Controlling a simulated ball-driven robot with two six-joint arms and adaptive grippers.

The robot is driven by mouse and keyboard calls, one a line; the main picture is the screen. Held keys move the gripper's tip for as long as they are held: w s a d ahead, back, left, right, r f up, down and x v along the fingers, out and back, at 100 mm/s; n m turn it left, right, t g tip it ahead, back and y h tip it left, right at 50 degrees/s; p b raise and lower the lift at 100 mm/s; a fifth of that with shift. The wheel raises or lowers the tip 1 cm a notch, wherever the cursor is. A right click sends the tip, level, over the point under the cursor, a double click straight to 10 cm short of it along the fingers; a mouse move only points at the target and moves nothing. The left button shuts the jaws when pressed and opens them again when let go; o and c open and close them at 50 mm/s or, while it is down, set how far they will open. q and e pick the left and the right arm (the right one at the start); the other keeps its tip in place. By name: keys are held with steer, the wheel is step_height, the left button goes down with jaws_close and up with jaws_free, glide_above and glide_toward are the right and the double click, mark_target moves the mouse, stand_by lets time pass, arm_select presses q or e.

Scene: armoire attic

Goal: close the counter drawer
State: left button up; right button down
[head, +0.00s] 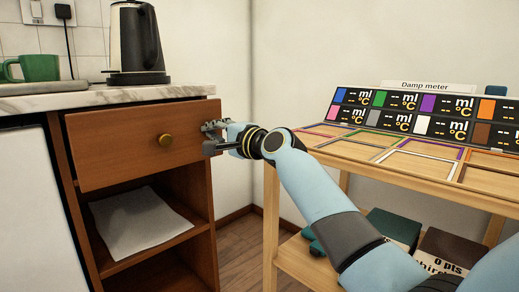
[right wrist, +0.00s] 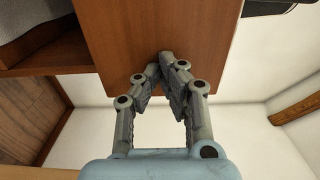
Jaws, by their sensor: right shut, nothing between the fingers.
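My left gripper is out of view.
A black kettle (head: 137,40) and a green mug (head: 33,68) stand on the counter (head: 60,103). A wooden table (head: 300,142) with a label board (head: 420,117) stands to the right.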

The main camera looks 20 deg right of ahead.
steer(key=b+x, duration=0.1)
steer(key=x, duration=0.3)
steer(key=b+x, duration=0.1)
steer(key=x, duration=0.3)
steer(key=shift+w+a+f, duration=0.1)
steer(key=shift+w+f, duration=0.15)
steer(key=shift+w, duration=0.15)
steer(key=shift+w+a+r, duration=0.1)
steer(key=shift+w, duration=0.2)
steer(key=shift+r, duration=0.2)
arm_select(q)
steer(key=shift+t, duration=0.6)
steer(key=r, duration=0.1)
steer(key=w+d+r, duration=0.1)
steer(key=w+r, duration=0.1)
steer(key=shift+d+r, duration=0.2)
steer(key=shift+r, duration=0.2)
arm_select(e)
steer(key=shift+w, duration=0.1)
steer(key=shift+r, duration=0.1)
